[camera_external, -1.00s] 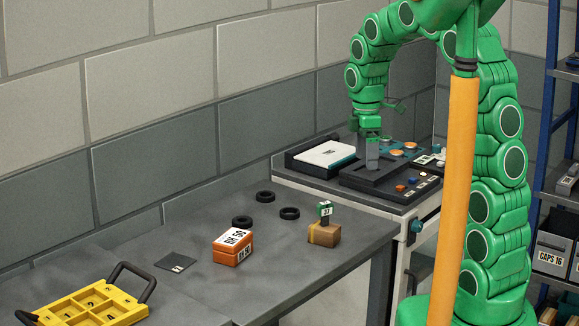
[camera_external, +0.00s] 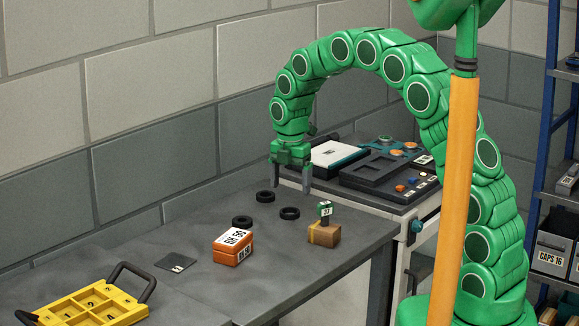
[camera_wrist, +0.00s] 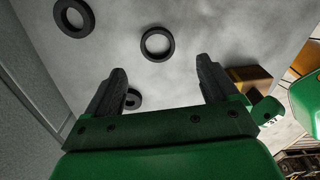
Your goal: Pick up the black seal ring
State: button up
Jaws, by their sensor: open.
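I cannot tell which is the seal ring. My gripper (camera_external: 290,184) is open and empty, above the bench's back edge near the back ring. In the wrist view, one ring (camera_wrist: 157,59) lies beyond the fingertips (camera_wrist: 161,66), another (camera_wrist: 59,18) at upper left, and a third (camera_wrist: 138,98) is partly hidden by the left finger.
A dark flat plate (camera_external: 176,261) and a yellow tray (camera_external: 127,319) lie at left. A panelled cabinet (camera_external: 345,199) adjoins the bench's back end.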

jog(key=shift+w+a+f, duration=0.1)
jog(key=shift+f, duration=1.7)
jog(key=shift+w+f, duration=0.1)
jog(key=shift+f, duration=1.7)
jog(key=c, duration=1.1)
jog(key=shift+r, duration=0.15)
jog(key=shift+r, duration=0.35)
notch_tip(320, 180, up, 2)
jog(key=shift+s+d+r, duration=1.25)
jog(key=shift+s+r, duration=0.45)
jog(key=shift+s, duration=0.25)
jog(key=shift+s+d+r, duration=1.3)
jog(key=shift+s+r, duration=0.35)
jog(key=shift+s, duration=0.35)
jog(key=shift+s+d+r, duration=1.25)
jog(key=shift+s+r, duration=0.45)
jog(key=shift+s, duration=0.25)
